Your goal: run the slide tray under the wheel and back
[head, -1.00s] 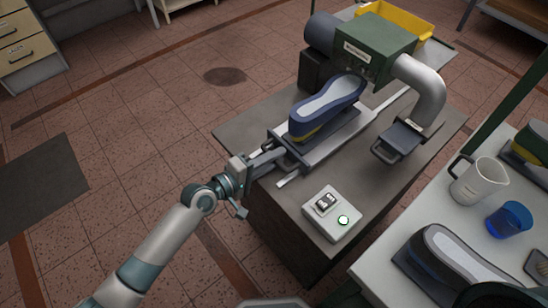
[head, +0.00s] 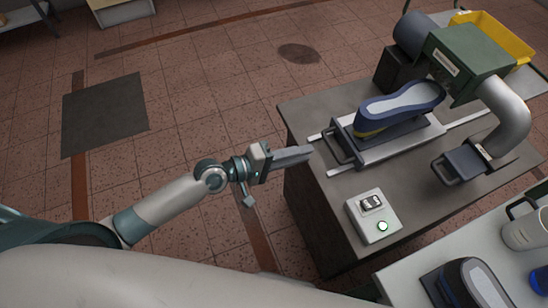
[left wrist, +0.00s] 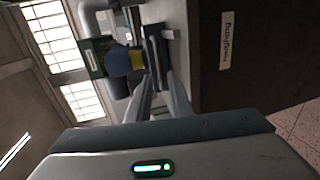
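The slide tray (head: 405,150) is a pale metal plate on rails on the grey bench, with a dark handle (head: 337,150) at its left end. A blue shoe (head: 398,112) with its pale sole up lies on it. The shoe's right end is close to the green machine housing (head: 470,62); I cannot make out the wheel. My left gripper (head: 308,152) points at the handle, just left of it and apart from it. In the left wrist view its two fingers (left wrist: 163,85) stand apart with nothing between them. My right gripper is not in view.
A control box (head: 373,217) with a lit green button sits on the bench's front. A dark-handled metal part (head: 462,165) stands to its right. A yellow bin (head: 492,35) is behind the machine. Another table (head: 415,278) holds a mug and shoe. The floor at left is open.

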